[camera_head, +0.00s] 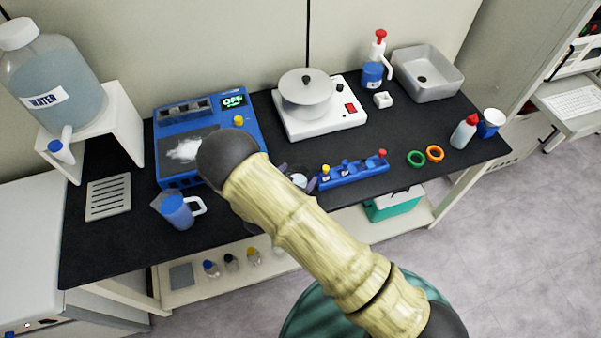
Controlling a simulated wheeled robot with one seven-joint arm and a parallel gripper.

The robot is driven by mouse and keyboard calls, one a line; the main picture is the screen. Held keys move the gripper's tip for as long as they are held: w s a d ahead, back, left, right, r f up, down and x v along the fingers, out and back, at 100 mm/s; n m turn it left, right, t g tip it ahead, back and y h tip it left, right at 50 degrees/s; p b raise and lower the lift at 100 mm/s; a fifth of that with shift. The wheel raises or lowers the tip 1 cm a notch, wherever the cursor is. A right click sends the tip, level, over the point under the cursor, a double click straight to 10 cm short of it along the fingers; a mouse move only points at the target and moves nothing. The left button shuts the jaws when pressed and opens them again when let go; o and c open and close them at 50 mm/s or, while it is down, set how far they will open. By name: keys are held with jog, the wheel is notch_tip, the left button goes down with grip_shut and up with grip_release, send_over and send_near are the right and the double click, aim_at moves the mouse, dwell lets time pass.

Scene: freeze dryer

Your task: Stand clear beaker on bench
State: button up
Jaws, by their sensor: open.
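A small clear, whitish vessel (299,180), which looks like the clear beaker, is on or just above the black bench (240,222), left of the blue rack. Its lower part is hidden behind my arm. My gripper (297,177) shows only as two dark purple finger parts, one on each side of this vessel. The fingers are apart, so the gripper is open around or close beside it. I cannot tell whether they touch it, or whether it stands fully upright. My arm crosses the middle of the view and hides most of the gripper.
A blue rack (352,172) with coloured caps stands right of the vessel. A blue device (172,118) marked OFF, a blue jug (178,212) and a white hotplate-like unit (322,117) are nearby. Green (416,158) and orange (435,153) rings lie right.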

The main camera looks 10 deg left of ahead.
jog(key=b+v, duration=0.2)
jog(key=v, duration=0.7)
jog(key=shift+s, duration=0.35)
jog(key=shift+r, duration=0.1)
jog(key=w+d+r+g+y, duration=0.5)
jog(key=w+d+r+g, duration=0.1)
jog(key=w+d+r, duration=0.35)
jog(key=s+d+r+n+g, duration=0.1)
jog(key=s+d+r, duration=0.2)
jog(key=d, duration=0.4)
jog(key=s+d+r+n+g, duration=0.1)
jog(key=s+d+r+g, duration=0.1)
jog(key=s+d, duration=0.3)
jog(key=s+d+r+n+g+h, duration=0.1)
jog(key=s+d+r, duration=0.3)
jog(key=d, duration=0.5)
jog(key=shift+s+d+g, duration=0.25)
jog(key=shift+d+g, duration=0.1)
jog(key=shift+g, duration=0.05)
jog(key=shift+r, duration=0.15)
